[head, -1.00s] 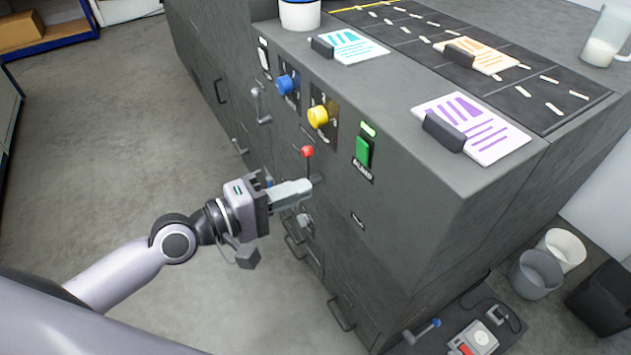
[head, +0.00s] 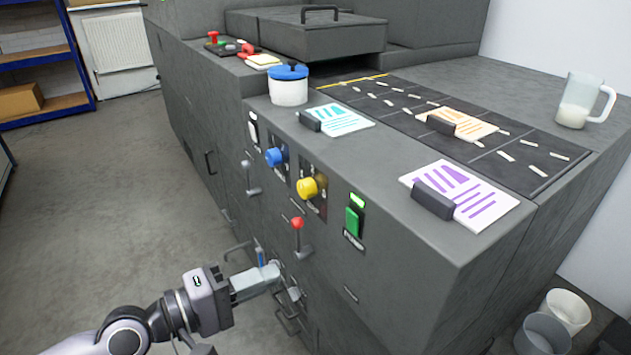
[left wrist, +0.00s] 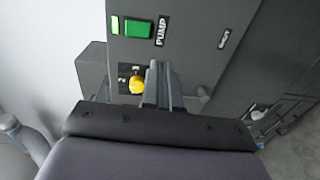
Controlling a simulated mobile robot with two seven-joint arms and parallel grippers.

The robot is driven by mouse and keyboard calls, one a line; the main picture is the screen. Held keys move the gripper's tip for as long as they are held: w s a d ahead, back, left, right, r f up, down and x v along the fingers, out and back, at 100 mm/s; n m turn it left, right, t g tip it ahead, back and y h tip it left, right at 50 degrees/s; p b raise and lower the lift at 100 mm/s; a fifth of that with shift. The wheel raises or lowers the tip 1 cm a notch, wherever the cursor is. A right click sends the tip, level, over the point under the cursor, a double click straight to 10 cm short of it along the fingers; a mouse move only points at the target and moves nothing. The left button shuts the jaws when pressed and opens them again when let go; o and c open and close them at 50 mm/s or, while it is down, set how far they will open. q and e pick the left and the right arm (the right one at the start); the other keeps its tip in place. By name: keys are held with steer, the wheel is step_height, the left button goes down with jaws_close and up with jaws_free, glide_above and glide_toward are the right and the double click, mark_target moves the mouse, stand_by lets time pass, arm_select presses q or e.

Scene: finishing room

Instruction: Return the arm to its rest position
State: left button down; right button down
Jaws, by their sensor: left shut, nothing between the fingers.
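My left gripper (head: 272,273) is shut and empty. In the head view it is low in front of the grey machine's front panel (head: 388,268), below the red-knobbed lever (head: 297,232). A small blue-handled part (head: 260,256) shows just behind its fingers. In the left wrist view the shut fingers (left wrist: 154,68) point at the panel, beside the yellow knob (left wrist: 136,85) and below the green PUMP switch (left wrist: 137,28). I cannot tell whether the fingertips touch the panel. My right gripper is not in view.
The panel also has a blue knob (head: 275,157) and a grey lever (head: 250,180). A lidded white pot (head: 289,88), cards with dark clips and a glass jug (head: 583,100) stand on the machine. Bins (head: 567,308) are at lower right. Floor (head: 100,190) at left is clear.

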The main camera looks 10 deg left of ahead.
arm_select(q)
steer(key=shift+f, duration=0.1)
steer(key=s+a+f+m+g+y+p, duration=0.1)
steer(key=s+a+f+m+y+p, duration=0.3)
steer(key=s+f+m+y+p, duration=0.4)
steer(key=s+f+m+y, duration=0.1)
steer(key=s+f+m, duration=0.2)
steer(key=f, duration=0.4)
steer(key=shift+s+a+g+y+p, duration=0.15)
steer(key=shift+s+g+y+p, duration=0.15)
steer(key=shift+y+p, duration=0.1)
steer(key=shift+w, duration=0.1)
